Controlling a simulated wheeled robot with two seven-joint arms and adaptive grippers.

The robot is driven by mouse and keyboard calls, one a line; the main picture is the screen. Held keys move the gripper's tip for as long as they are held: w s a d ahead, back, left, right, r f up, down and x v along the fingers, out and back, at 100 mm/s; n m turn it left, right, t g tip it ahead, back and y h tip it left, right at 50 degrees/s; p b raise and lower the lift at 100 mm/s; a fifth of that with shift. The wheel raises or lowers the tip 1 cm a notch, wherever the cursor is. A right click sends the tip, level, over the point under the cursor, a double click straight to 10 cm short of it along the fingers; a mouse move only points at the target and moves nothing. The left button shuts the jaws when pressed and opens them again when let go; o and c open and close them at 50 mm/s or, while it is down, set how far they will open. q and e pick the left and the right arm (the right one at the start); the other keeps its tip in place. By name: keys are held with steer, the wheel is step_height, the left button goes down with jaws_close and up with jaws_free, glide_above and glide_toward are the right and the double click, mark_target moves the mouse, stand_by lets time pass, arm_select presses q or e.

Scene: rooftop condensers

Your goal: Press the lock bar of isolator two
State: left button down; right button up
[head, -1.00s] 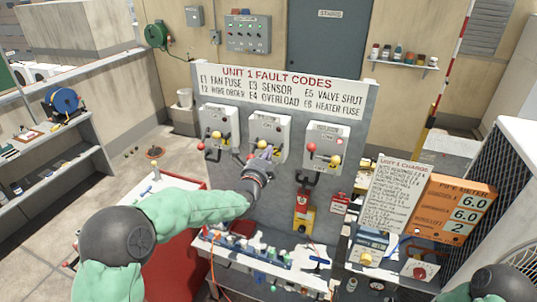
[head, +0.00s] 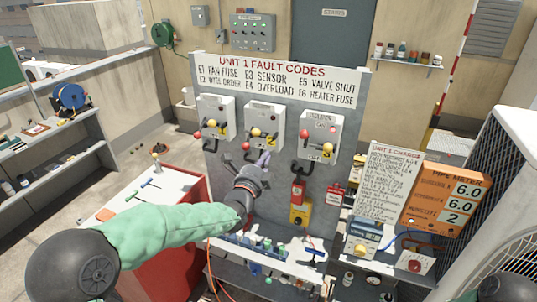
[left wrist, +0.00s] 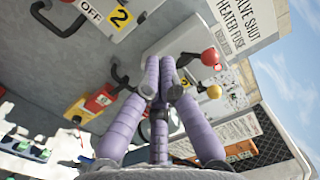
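Isolator two (head: 268,112) is the middle grey box on the panel. A yellow knob (head: 271,142) and a red knob (head: 247,146) show on its lower front. In the left wrist view its lower part shows at upper left, with an "OFF" label and a yellow "2" plate (left wrist: 120,17). A black looped bar (left wrist: 58,22) sticks out beside these labels. My left gripper (head: 264,158) is just below isolator two, in front of the panel, apart from the knobs. Its purple fingers (left wrist: 160,85) are drawn together, with nothing seen between them. My right gripper is out of view.
Isolator one (head: 214,108) is to the left and isolator three (head: 320,122) to the right, each with knobs and a black bar. A red-and-yellow device (head: 299,205) hangs below. A cluttered bench (head: 265,262) stands under the panel.

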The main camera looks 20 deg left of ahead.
arm_select(q)
steer(key=shift+s+a+f, duration=0.1)
steer(key=shift+s, duration=1.15)
steer(key=shift+a, duration=0.1)
steer(key=shift+f, duration=0.1)
steer(key=s+d+f+n+g+h+b, duration=0.1)
steer(key=s+d+f+n+g+b, duration=0.2)
steer(key=f, duration=1)
steer(key=s+d+f+n+g+b, duration=0.1)
steer(key=d+f+n+g+b, duration=0.2)
steer(key=f, duration=1.1)
steer(key=s+d+f+n+g+h+b, duration=0.1)
steer(key=s+d+f+n+g+b, duration=0.3)
steer(key=f, duration=0.9)
steer(key=s+d+f+n+g+b, duration=0.2)
steer(key=s+f+n, duration=0.2)
steer(key=s+f, duration=0.4)
steer(key=s+d+f+n+g+h+b, duration=0.1)
steer(key=s+f+n+g+b, duration=0.1)
steer(key=s+f, duration=0.5)
steer(key=s+d+f+n+g+h+b, duration=0.1)
steer(key=s+f+n+g, duration=0.3)
steer(key=f, duration=0.7)
steer(key=s+d+n+b, duration=0.1)
steer(key=s+n, duration=0.1)
steer(key=s, duration=0.2)
steer(key=shift+s+d+f+n, duration=0.2)
steer(key=shift+s+d+n, duration=0.1)
